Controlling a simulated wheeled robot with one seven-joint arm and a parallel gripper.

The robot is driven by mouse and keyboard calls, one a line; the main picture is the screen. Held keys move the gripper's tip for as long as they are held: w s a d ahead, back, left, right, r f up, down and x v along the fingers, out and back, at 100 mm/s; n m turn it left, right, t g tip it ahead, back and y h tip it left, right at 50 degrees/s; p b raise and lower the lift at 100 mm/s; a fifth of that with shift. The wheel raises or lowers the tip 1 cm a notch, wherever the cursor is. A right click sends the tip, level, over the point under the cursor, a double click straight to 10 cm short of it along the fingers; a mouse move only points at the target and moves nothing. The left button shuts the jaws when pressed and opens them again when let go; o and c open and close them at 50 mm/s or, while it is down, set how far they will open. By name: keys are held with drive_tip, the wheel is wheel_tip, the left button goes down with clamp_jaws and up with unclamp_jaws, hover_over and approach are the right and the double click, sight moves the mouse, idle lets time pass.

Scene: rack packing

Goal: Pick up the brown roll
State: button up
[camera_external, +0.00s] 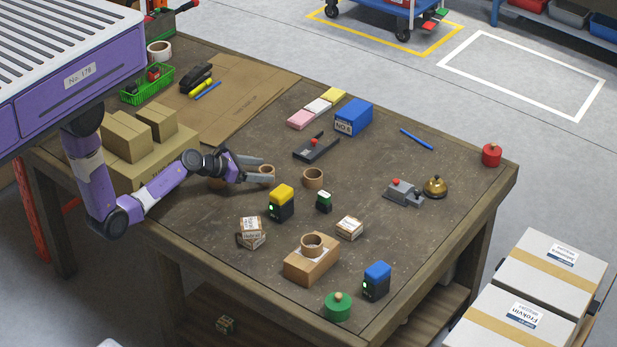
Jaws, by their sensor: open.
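My gripper (263,168) is open, low over the middle of the wooden table (240,310), its fingers pointing right. A second brown roll (313,178) stands just to the right, clear of the fingers. A third brown roll (312,242) sits on a cardboard box (309,268) nearer the front. Something brown, partly hidden, shows behind my wrist.
Small boxes (251,233) lie nearer the front. Cardboard boxes (138,150) stand behind the arm at left. A blue box (353,117) is farther back.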

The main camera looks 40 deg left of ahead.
drive_tip(key=x, duration=0.5)
drive_tip(key=shift+d+f, duration=0.15)
drive_tip(key=shift+d, duration=0.05)
drive_tip(key=c, duration=1.4)
drive_tip(key=shift+c, duration=0.2)
